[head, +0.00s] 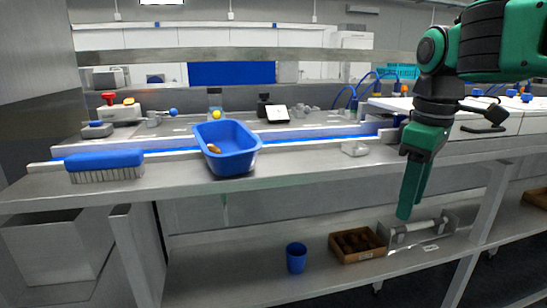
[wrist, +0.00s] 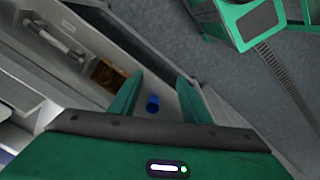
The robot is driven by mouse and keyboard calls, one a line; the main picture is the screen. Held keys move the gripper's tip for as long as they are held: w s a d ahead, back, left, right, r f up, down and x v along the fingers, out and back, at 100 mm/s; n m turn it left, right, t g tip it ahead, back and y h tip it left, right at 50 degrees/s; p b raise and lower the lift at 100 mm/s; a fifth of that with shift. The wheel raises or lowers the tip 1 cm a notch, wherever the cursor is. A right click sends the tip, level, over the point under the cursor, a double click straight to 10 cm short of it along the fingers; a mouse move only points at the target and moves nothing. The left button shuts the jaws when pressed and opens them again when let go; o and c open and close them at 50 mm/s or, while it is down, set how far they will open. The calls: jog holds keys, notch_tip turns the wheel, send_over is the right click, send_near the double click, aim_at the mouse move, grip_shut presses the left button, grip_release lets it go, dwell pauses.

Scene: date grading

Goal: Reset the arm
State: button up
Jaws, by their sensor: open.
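My gripper (head: 408,212) is green and hangs from my green and black arm at the right of the head view. Its fingers point down in front of the bench's front edge, with nothing seen between them. In the wrist view the two fingers of my gripper (wrist: 158,92) stand apart, and it is open and empty. A blue cup on the lower shelf shows between the fingers in the wrist view, but it lies well beyond them.
A blue bin (head: 236,163) with a brown date in it and a blue brush (head: 104,160) are on the steel bench (head: 310,172). The blue cup (head: 296,258) and a cardboard box (head: 357,257) of dark items are on the lower shelf (head: 240,280). Air left of my gripper is free.

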jog(key=s+d+f+m, duration=1.5)
jog(key=s+f, duration=0.2)
jog(key=f, duration=0.1)
jog(key=shift+s+f+g, duration=0.2)
jog(key=shift+s+g, duration=0.2)
